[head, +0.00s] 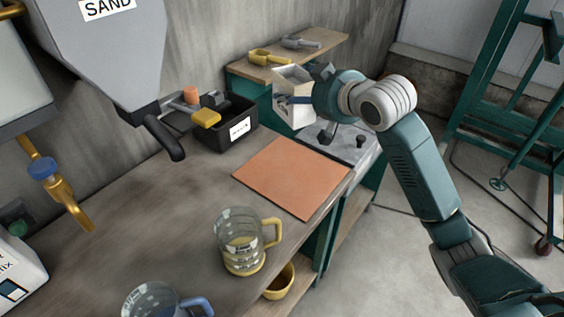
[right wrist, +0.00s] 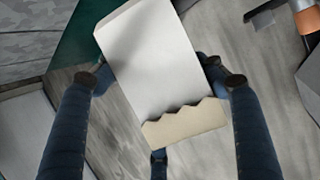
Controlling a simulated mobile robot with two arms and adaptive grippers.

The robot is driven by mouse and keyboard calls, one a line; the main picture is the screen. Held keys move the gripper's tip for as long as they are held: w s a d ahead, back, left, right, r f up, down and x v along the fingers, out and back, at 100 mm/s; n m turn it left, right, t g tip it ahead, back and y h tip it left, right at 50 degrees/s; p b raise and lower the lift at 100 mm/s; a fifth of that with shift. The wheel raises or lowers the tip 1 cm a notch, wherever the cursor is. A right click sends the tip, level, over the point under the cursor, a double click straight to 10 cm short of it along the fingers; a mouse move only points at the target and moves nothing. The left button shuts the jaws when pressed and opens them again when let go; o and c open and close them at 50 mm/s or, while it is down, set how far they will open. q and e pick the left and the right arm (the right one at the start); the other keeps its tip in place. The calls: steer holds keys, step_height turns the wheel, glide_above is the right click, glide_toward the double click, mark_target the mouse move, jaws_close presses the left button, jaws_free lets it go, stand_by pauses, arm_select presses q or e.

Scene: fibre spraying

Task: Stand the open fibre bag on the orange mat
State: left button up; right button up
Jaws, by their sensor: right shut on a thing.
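The fibre bag (head: 289,83) is a pale white packet, held in the air at the far right end of the bench. My right gripper (head: 293,100) is shut on it. In the right wrist view the bag (right wrist: 150,60) lies between the dark blue fingers of my right gripper (right wrist: 155,82), and a beige jagged edge shows at its lower end. The orange mat (head: 290,178) lies flat and bare on the bench, nearer than the bag and below it in the picture. The bag is clear of the mat. My left gripper is out of view.
A black labelled bin (head: 228,130) with tools stands left of the mat. A glass jug with a yellow handle (head: 240,240) stands in front of it. A grey metal plate with knobs (head: 345,143) is behind the mat. A shelf (head: 280,66) holds scoops.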

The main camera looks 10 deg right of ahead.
steer(key=shift+w, duration=0.2)
steer(key=f, duration=0.6)
steer(key=shift+s+f+p, duration=0.15)
steer(key=shift+s+p, duration=0.05)
steer(key=shift+p, duration=0.1)
step_height(320, 180, down, 13)
steer(key=shift+w+r+p, duration=0.1)
steer(key=shift+r+p, duration=0.1)
steer(key=shift+p, duration=0.25)
steer(key=shift+f, duration=0.3)
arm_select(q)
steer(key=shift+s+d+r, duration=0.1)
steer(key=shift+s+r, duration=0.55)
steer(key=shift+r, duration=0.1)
arm_select(e)
steer(key=shift+f, duration=0.1)
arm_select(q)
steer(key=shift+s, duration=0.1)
arm_select(e)
steer(key=o, duration=1.3)
steer(key=shift+f, duration=0.1)
